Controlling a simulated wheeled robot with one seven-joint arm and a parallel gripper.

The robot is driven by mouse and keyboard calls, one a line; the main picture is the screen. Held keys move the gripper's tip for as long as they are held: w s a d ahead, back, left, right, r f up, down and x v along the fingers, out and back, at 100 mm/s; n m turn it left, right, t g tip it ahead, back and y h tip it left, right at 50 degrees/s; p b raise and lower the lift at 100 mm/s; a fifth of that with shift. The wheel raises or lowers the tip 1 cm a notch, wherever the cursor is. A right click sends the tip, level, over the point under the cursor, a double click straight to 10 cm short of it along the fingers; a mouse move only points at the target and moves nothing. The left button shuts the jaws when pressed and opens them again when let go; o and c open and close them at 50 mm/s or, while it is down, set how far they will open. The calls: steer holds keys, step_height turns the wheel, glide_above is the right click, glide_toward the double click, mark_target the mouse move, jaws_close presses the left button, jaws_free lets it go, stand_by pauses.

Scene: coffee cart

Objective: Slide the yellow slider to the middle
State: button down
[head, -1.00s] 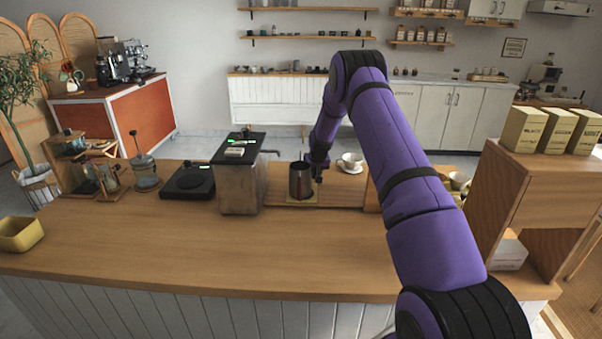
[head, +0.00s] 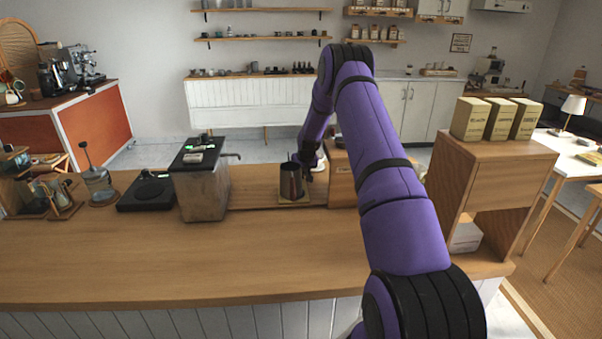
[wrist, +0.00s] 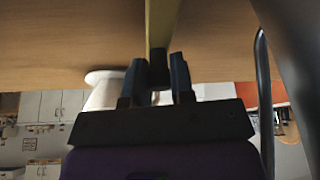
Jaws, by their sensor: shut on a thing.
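In the wrist view, my gripper (wrist: 157,68) is shut on a dark block at the end of a yellow strip (wrist: 160,22), which looks like the slider's handle.
The metal box (head: 203,192) stands left of the pitcher, with clear counter between. The wooden box (head: 342,180) is close on the right. The front counter (head: 190,262) is clear.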

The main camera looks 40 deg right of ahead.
steer(key=c, duration=1)
jaws_free()
steer(key=shift+v, duration=3.75)
